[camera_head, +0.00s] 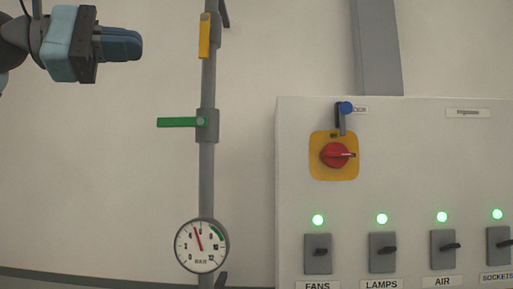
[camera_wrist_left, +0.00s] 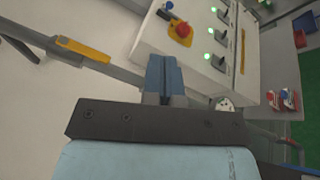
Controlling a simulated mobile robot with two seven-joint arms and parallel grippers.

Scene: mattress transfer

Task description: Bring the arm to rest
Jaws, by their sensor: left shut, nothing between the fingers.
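My left gripper (camera_head: 122,45) is at the top left of the head view, in front of the bare wall and left of the pipe. Its blue fingers are together with nothing between them. In the left wrist view the shut fingers (camera_wrist_left: 164,76) point up toward the white panel, apart from it. My right gripper is in neither view.
A grey pipe (camera_head: 207,165) carries a yellow lever (camera_head: 204,36), a green lever (camera_head: 178,122) and a round gauge (camera_head: 202,246). A white panel (camera_head: 410,140) at the right has a red rotary switch (camera_head: 336,155), several grey switches and lit green lamps. The wall left of the pipe is clear.

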